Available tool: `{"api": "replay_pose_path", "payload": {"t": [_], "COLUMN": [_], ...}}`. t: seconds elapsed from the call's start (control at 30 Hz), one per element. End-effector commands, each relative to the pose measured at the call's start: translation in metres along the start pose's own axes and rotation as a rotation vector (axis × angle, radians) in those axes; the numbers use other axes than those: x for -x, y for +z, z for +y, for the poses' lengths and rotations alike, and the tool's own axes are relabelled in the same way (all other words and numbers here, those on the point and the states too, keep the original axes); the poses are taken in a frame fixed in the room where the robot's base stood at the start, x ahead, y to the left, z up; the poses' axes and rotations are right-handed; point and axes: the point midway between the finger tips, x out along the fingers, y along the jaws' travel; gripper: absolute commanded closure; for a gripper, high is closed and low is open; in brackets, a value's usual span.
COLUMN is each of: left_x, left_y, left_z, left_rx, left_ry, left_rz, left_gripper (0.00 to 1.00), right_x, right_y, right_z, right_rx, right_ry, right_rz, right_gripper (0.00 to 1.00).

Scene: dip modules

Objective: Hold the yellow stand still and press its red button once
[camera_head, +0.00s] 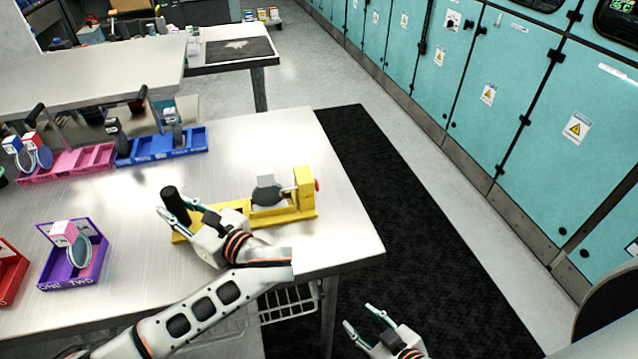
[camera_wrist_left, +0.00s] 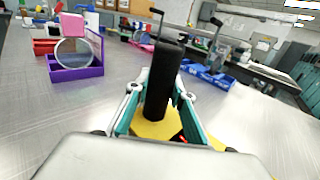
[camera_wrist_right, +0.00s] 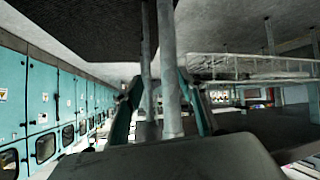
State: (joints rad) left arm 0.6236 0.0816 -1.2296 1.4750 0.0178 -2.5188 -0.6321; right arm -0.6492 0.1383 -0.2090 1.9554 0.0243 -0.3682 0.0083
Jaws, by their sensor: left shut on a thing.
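The yellow stand (camera_head: 300,207) lies near the right end of the steel table, with a black upright handle (camera_head: 176,203) at its left end. The red button (camera_head: 317,185) is on the outer right face of the stand's raised end block. A grey round disc and a pale block sit on the stand's middle. My left gripper (camera_head: 178,212) is shut on the black handle, which also stands between its fingers in the left wrist view (camera_wrist_left: 163,85). My right gripper (camera_head: 367,322) is open and empty, off the table's front right edge and lower than the tabletop.
A purple tray (camera_head: 72,276), a red tray (camera_head: 10,275), pink trays (camera_head: 75,166) and a blue tray (camera_head: 165,148) stand on the table's left side. Table legs and a wire basket (camera_head: 290,302) are near my right gripper. The floor mat right of the table is clear.

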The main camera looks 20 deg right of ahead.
Motion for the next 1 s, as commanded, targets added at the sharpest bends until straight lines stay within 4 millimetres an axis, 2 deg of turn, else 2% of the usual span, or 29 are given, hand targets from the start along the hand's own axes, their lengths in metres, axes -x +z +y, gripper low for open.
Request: {"api": "replay_pose_path", "payload": {"t": [0.17,0.2,0.33,0.37,0.47,0.67,0.87,1.0], "left_x": [0.000,0.000,0.000,0.000,0.000,0.000,0.000,0.000], "left_y": [0.000,0.000,0.000,0.000,-0.001,-0.001,-0.001,-0.001], "left_z": [0.000,0.000,0.000,0.000,0.000,0.000,0.000,0.000], "left_rx": [-0.001,-0.001,-0.001,-0.001,-0.001,-0.001,-0.001,-0.001], "left_ry": [0.000,0.000,0.000,0.000,0.000,0.000,0.000,0.000], "left_rz": [0.000,0.000,0.001,0.001,0.001,0.001,0.001,0.001], "left_gripper": [0.96,0.96,0.96,0.96,0.96,0.96,0.96,0.96], "right_x": [0.000,0.000,0.000,0.000,-0.002,-0.008,-0.011,-0.011], "right_y": [-0.002,-0.002,-0.002,-0.002,-0.002,-0.011,-0.031,-0.051], "right_z": [0.000,0.000,0.003,0.005,0.013,0.039,0.066,0.085], "right_rx": [-0.001,-0.001,-0.014,-0.026,-0.090,-0.332,-0.599,-0.780], "right_ry": [0.001,0.001,0.000,-0.001,-0.010,-0.052,-0.116,-0.172], "right_rz": [0.003,0.004,0.002,0.002,0.000,0.003,0.019,0.037], "right_gripper": [0.60,0.63,0.96,1.00,1.00,1.00,1.00,1.00]}}
